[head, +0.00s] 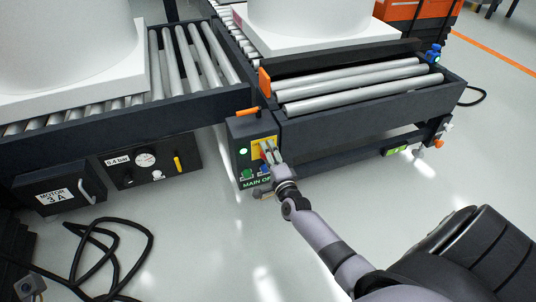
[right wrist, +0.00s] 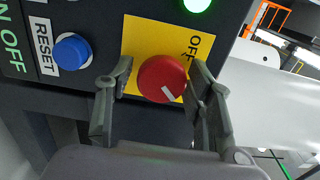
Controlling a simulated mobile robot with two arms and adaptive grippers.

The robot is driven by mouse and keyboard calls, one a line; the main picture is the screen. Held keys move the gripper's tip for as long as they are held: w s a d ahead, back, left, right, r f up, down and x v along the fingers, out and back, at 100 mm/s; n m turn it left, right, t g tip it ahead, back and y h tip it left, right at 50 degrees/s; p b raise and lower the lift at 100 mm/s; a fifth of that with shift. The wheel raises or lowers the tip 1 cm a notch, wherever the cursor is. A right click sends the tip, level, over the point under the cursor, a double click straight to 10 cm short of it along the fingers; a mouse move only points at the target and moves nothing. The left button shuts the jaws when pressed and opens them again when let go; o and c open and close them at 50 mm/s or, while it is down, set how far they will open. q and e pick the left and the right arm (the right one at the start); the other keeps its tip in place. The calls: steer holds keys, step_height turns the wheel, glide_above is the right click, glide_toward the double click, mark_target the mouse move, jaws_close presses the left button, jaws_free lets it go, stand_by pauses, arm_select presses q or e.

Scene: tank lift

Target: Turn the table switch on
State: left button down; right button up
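The table switch is a round red knob (right wrist: 160,77) with a white mark, on a yellow plate (right wrist: 143,36) with an "OFF" label. The mark lies at the knob's lower right in the right wrist view. In the head view the yellow plate (head: 259,141) sits on the dark control box at the conveyor corner, and my gripper mostly hides the knob. My right gripper (head: 268,152) is open, one finger on each side of the knob. A small gap shows at the left finger; contact at the right one cannot be told. My left gripper is not in view.
A green lamp (right wrist: 196,4) is lit beside the plate. A blue button (right wrist: 72,52) labelled "RESET" is close to the left finger. Roller conveyors (head: 360,85) carry large white tanks (head: 315,12) behind the box. A black cable (head: 110,262) lies on the floor at left.

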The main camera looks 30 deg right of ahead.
steer(key=shift+o, duration=0.6)
steer(key=shift+s, duration=0.1)
steer(key=v, duration=1.1)
steer(key=shift+s+a, duration=0.2)
steer(key=shift+s, duration=0.2)
